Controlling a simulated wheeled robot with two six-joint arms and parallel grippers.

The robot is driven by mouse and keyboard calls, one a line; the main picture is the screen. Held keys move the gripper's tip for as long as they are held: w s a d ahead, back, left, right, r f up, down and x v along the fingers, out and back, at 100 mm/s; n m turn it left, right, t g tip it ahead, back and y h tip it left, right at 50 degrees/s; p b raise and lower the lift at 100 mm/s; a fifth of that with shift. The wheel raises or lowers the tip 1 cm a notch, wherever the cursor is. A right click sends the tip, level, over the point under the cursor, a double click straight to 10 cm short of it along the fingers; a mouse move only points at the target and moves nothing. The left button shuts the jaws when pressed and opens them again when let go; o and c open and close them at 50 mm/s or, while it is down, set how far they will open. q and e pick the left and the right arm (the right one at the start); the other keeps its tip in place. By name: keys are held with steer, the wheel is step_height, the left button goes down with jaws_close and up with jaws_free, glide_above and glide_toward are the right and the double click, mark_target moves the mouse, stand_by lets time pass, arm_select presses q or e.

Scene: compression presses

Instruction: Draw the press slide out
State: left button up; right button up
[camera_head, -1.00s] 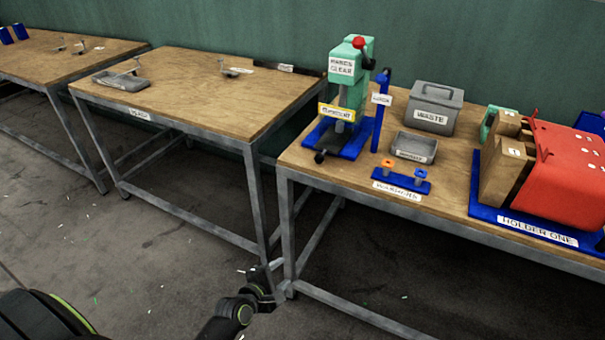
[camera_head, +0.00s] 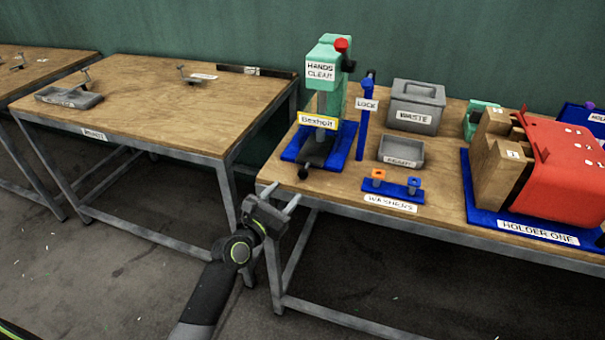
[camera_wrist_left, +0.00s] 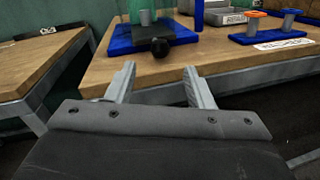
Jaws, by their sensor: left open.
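The press (camera_head: 327,85) is green with a red knob on top and stands on a blue base (camera_head: 345,140) near the left end of the right table. Its dark slide (camera_head: 314,150) lies low at the front, with a round black knob (camera_head: 303,173) at its near end. The slide (camera_wrist_left: 150,38) and its knob (camera_wrist_left: 161,47) also show in the left wrist view, beyond the fingers. My left gripper (camera_head: 281,193) is open and empty at the table's front left corner, short of the knob and apart from it. My right gripper is not in view.
A blue lock post (camera_head: 364,125) stands right of the press. A grey parts tray (camera_head: 402,150), waste bin (camera_head: 416,106) and washer stand (camera_head: 397,188) are further right, then a red holder (camera_head: 565,170). A gap separates the left table (camera_head: 160,95).

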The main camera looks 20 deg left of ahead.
mark_target(300, 177)
arm_select(q)
steer(key=b+x, duration=0.1)
steer(key=x, duration=0.8)
steer(key=shift+w+d, duration=0.1)
steer(key=shift+w, duration=0.2)
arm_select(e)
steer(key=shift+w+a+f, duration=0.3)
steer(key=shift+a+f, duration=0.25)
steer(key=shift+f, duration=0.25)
arm_select(q)
steer(key=shift+c, duration=0.8)
jaws_close()
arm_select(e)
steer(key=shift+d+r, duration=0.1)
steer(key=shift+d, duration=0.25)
